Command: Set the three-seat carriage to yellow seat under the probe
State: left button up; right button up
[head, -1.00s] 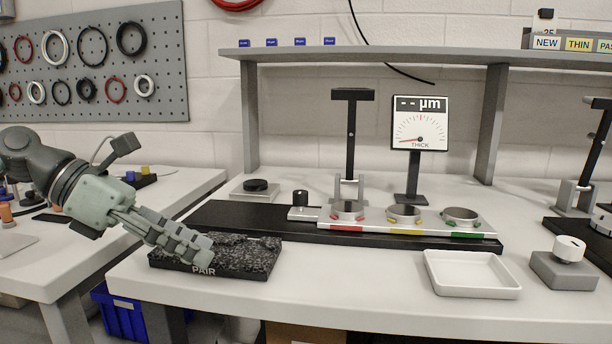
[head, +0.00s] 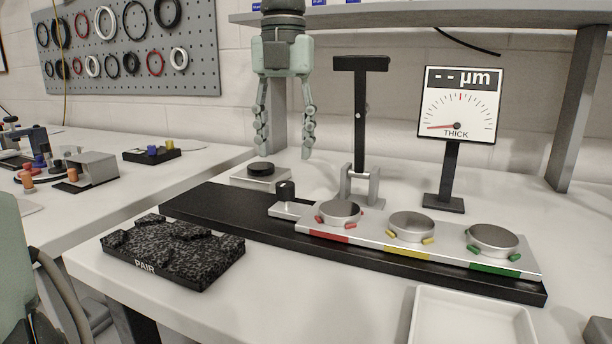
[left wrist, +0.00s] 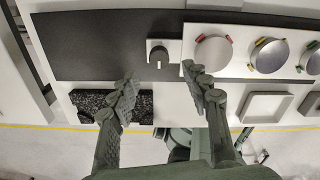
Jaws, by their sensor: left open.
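The three-seat carriage (head: 372,242) is a silver bar on a black rail (head: 225,218). Its round seats are marked red (head: 340,213), yellow (head: 411,227) and green (head: 492,240), left to right. A black knob (head: 286,191) stands on its left end. The probe stand (head: 360,120) rises behind the carriage, with the red seat nearest its foot. My left gripper (head: 284,152) is open and empty, pointing down above and behind the knob in the head view. In the left wrist view the knob (left wrist: 159,55) lies just beyond the gap between the fingertips (left wrist: 158,82). My right gripper is not visible.
A dial display (head: 458,105) reading "-- µm" stands behind the yellow and green seats. A speckled black PAIR block (head: 172,255) is at the front left, a white tray (head: 470,318) at the front right. A small block with a black disc (head: 261,172) sits behind the rail. A shelf (head: 420,14) hangs above.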

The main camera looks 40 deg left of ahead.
aim_at(285, 184)
pick_arm(q)
notch_tip(285, 184, down, 6)
jog(key=shift+s+f, duration=0.1)
jog(key=shift+f, duration=0.05)
jog(key=shift+c, duration=0.4)
grip_shut()
